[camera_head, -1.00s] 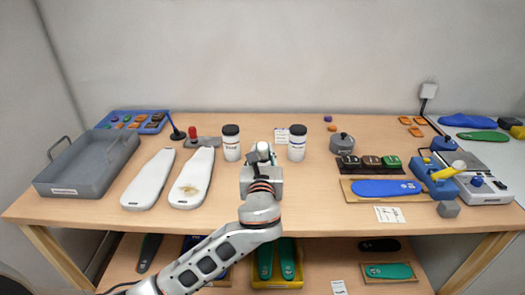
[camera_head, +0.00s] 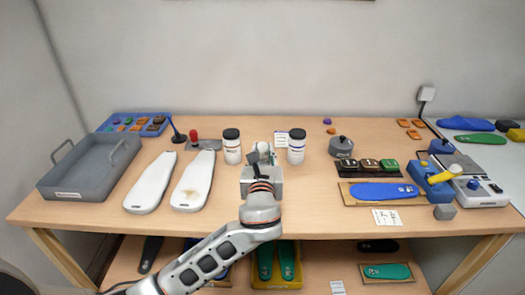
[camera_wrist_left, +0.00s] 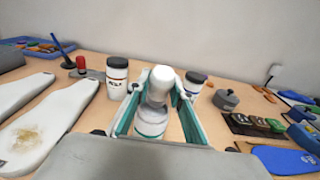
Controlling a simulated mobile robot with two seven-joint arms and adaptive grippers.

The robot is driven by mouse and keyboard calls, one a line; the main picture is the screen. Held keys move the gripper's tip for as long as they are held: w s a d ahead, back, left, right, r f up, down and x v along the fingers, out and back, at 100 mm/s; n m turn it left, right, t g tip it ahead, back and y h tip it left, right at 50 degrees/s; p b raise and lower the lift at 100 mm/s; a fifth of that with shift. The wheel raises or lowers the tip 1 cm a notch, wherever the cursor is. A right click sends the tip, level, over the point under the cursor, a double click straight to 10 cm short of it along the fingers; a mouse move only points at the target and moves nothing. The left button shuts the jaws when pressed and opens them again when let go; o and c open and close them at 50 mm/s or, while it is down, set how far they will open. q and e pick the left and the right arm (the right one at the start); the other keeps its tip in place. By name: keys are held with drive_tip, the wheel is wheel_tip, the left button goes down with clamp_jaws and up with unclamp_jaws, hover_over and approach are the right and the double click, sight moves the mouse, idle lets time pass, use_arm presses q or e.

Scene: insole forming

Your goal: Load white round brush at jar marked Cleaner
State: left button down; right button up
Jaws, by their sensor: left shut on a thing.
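My left gripper (camera_head: 262,158) is over the middle of the table, between two white jars with black lids. It is shut on the white round brush (camera_wrist_left: 162,80), whose pale rounded head stands up between the teal-lined fingers (camera_wrist_left: 157,115) in the left wrist view. The left jar (camera_head: 232,150) and the right jar (camera_head: 297,150) stand upright, apart from the gripper. They also show in the left wrist view, left (camera_wrist_left: 117,78) and right (camera_wrist_left: 195,83). Their labels are too small to read surely. My right gripper is not in view.
Two white insole-shaped forms (camera_head: 150,183) lie left of the gripper, beside a grey tray (camera_head: 75,190). A grey lidded pot (camera_head: 341,148) and a blue insole (camera_head: 385,190) are to the right.

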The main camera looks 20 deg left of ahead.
sight(263, 142)
use_arm(q)
drive_tip(key=shift+r+p, duration=1)
drive_tip(key=shift+p, duration=0.05)
drive_tip(key=shift+r+p, duration=0.75)
drive_tip(key=shift+r, duration=0.9)
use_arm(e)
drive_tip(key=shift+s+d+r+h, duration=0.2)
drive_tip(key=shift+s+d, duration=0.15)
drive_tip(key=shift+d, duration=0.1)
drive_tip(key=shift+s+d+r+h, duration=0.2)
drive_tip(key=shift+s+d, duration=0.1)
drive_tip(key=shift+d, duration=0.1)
use_arm(q)
drive_tip(key=shift+f, duration=0.1)
